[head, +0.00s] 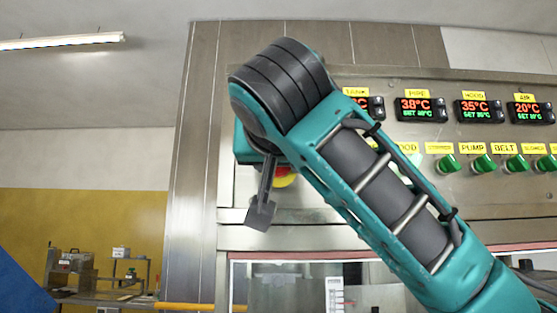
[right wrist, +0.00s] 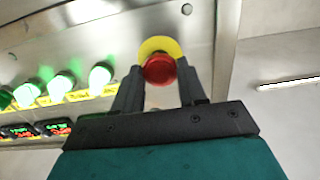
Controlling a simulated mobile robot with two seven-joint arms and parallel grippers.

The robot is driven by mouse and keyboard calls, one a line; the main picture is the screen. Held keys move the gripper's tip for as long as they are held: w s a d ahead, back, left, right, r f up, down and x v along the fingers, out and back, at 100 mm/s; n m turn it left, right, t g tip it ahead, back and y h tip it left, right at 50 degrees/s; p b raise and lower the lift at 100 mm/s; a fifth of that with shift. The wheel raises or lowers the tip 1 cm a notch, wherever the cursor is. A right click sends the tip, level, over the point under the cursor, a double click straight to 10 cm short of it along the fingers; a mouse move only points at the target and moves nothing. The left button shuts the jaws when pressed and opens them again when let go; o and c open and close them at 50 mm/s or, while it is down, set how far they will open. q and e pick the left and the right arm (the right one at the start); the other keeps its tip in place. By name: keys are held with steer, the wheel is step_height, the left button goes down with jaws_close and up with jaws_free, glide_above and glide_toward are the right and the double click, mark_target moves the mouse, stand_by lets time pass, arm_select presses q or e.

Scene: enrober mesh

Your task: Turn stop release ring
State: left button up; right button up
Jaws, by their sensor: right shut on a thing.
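The red stop button (right wrist: 159,69) sits on a yellow round backing (right wrist: 159,46) on the metal panel. In the right wrist view my right gripper (right wrist: 160,82) has a finger on each side of the red button and is shut on it. In the head view my right arm covers most of the button; only a bit of red and yellow (head: 285,178) shows beside the gripper (head: 262,205). A separate release ring cannot be made out. My left gripper is not in view.
Temperature displays (head: 419,108) and a row of green knobs (head: 483,163) are on the panel right of the button. The knobs also show in the right wrist view (right wrist: 61,86). A window lies below the panel. A bench with equipment (head: 75,262) stands far left.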

steer(key=m+b, duration=0.3)
steer(key=m, duration=0.4)
stand_by(0.4)
stand_by(0.5)
